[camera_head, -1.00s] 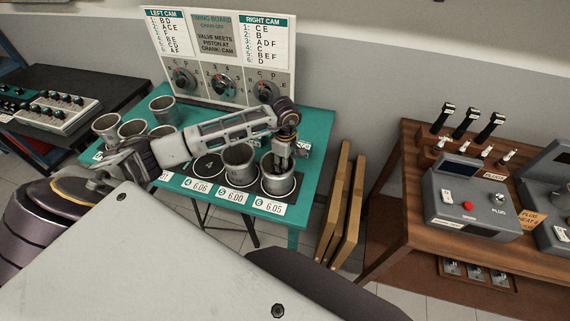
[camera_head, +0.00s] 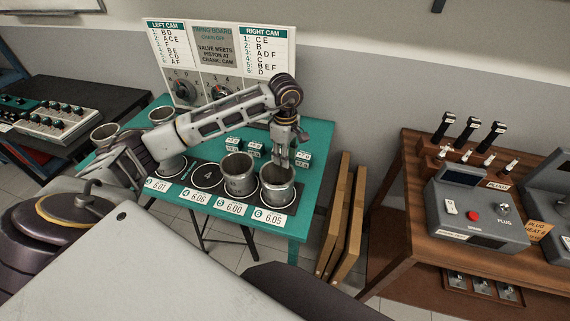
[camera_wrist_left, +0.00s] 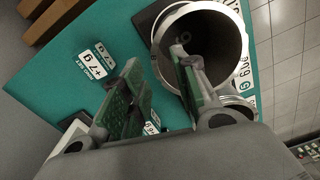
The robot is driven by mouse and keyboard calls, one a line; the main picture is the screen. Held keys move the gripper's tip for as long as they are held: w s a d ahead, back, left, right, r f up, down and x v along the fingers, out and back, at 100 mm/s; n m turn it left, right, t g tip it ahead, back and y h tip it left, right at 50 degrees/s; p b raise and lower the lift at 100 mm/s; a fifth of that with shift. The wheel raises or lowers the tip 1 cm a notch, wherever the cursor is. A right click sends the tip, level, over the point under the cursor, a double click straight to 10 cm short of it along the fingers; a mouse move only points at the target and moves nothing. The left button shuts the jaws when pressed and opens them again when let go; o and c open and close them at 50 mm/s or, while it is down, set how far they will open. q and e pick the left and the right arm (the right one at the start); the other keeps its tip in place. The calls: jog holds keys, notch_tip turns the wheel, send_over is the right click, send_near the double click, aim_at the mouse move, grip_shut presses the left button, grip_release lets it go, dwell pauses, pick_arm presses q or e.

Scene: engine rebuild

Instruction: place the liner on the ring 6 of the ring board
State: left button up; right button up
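A grey metal liner (camera_head: 277,187) stands upright at the right end of the ring board (camera_head: 207,191), behind the 6.05 label, two places right of the bare ring marked 4. Its base covers the ring beneath. My left gripper (camera_head: 290,158) is at the liner's rear rim, pointing down. In the left wrist view the gripper (camera_wrist_left: 158,95) is open with a wide gap between its fingers. One finger overlaps the opening of the liner (camera_wrist_left: 212,50); the other is outside it. I cannot tell whether either finger touches the wall. My right gripper is not in view.
Another liner (camera_head: 238,175) stands close on the left, behind the 6.00 label. Small tags (camera_head: 304,158) lie behind on the teal table (camera_head: 318,140). A panel with knobs (camera_head: 220,60) stands at the back. Wooden boards (camera_head: 345,220) lean right of the table.

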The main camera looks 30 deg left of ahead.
pick_arm(q)
jog(key=shift+r, duration=1.35)
jog(key=shift+s+f, duration=0.1)
